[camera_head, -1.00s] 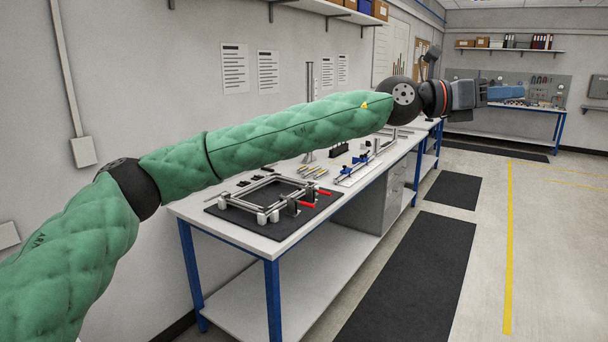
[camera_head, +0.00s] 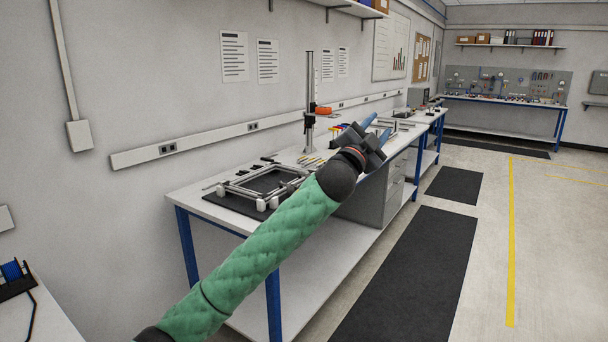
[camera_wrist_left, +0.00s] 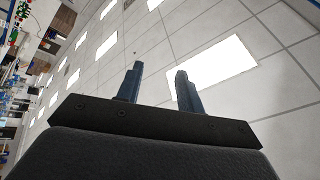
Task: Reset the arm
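My left arm, in a green padded sleeve, comes up from the bottom of the head view. My left gripper (camera_head: 377,129) is in front of the long workbench (camera_head: 232,219), its blue fingers pointing up and away. In the left wrist view its two fingers (camera_wrist_left: 157,88) stand apart with nothing between them, against the ceiling. My right gripper is in neither view.
A metal frame (camera_head: 240,193) lies on a dark mat on the near bench end. A vertical stand (camera_head: 309,100) is behind it. Grey drawers (camera_head: 369,203) are under the bench. Dark floor mats (camera_head: 415,270) and open floor are at right. Another bench (camera_head: 500,103) is at the back.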

